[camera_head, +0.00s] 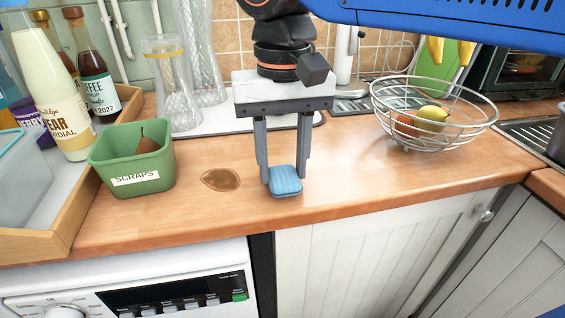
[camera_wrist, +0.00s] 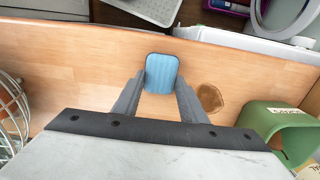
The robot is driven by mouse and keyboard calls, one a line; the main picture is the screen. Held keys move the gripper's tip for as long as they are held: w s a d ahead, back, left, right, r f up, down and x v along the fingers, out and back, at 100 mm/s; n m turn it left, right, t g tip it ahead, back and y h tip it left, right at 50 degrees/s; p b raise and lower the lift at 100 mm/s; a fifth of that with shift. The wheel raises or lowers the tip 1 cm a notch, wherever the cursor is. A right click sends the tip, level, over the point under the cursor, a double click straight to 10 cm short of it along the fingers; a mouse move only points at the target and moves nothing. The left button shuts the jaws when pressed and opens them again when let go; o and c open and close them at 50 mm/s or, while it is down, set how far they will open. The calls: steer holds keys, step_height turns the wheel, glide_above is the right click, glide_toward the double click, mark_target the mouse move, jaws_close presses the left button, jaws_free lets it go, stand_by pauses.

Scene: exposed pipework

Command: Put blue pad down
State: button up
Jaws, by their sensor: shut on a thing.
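The blue pad (camera_head: 286,181) is a small light-blue ribbed block between the fingertips of my gripper (camera_head: 284,183). My gripper is shut on it, one finger on each side. In the head view the pad is at or just above the wooden counter (camera_head: 360,185), near its front edge; I cannot tell whether it touches. The wrist view shows the pad (camera_wrist: 162,73) between the fingertips of my gripper (camera_wrist: 161,80). A brown stain (camera_head: 220,179) lies on the counter just left of the pad.
A green tub labelled SCRAPS (camera_head: 132,158) stands left of the stain. A wire fruit bowl (camera_head: 433,117) stands to the right. Glass carafes (camera_head: 172,95) stand behind on a pale tray. A wooden tray with bottles (camera_head: 50,220) is at far left. The counter right of my gripper is clear.

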mark_target(283, 172)
steer(key=shift+f, duration=0.2)
steer(key=o, duration=0.9)
steer(key=shift+f, duration=0.1)
steer(key=shift+o, duration=0.2)
step_height(283, 172, up, 12)
steer(key=shift+s, duration=0.1)
